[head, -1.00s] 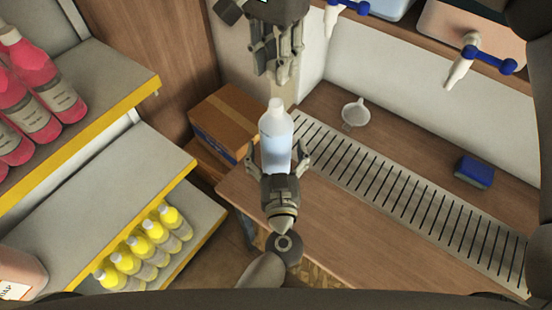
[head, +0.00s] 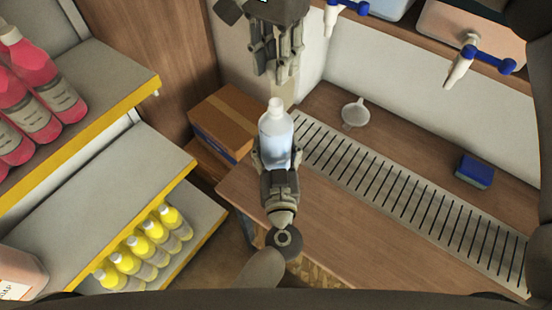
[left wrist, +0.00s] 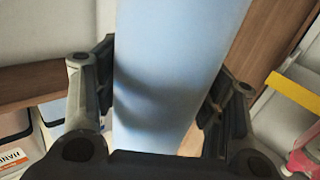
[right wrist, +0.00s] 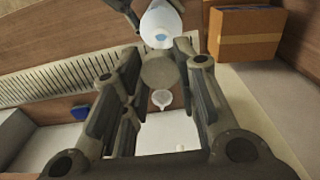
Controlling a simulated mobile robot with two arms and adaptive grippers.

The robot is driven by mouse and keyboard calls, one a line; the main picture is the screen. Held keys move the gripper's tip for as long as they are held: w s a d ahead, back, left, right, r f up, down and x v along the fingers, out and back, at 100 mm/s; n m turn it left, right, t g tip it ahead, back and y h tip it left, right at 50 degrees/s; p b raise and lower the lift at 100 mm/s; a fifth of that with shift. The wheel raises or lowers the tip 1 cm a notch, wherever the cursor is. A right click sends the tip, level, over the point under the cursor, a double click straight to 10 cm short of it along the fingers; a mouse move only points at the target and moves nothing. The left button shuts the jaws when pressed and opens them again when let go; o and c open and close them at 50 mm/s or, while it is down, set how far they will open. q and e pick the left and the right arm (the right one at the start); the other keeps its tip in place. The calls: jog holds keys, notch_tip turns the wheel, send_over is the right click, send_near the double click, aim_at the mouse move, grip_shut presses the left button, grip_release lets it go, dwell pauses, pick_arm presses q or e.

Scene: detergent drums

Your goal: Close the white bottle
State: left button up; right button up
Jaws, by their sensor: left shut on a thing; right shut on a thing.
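The white bottle (head: 276,130), translucent with bluish contents, is upright near the left end of the wooden counter. My left gripper (head: 275,158) is shut around its lower body, and the bottle fills the middle of the left wrist view (left wrist: 170,70). In the right wrist view the bottle's neck (right wrist: 160,35) shows a bluish round opening with no cap on it. My right gripper (head: 277,74) is above and behind the bottle in the head view. It is shut on a round, shaded disc, seemingly the cap (right wrist: 160,70), apart from the bottle. The bottle's base is hidden.
A slotted drain grate (head: 400,200) runs along the counter (head: 350,240). A white funnel (head: 354,113) and a blue sponge (head: 474,171) lie nearby. A cardboard box (head: 224,118) stands left of the bottle. Shelves with pink (head: 60,90) and yellow-capped bottles (head: 145,255) are at left.

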jog(key=shift+f, duration=2.5)
jog(key=shift+f, duration=0.9)
jog(key=shift+f, duration=0.5)
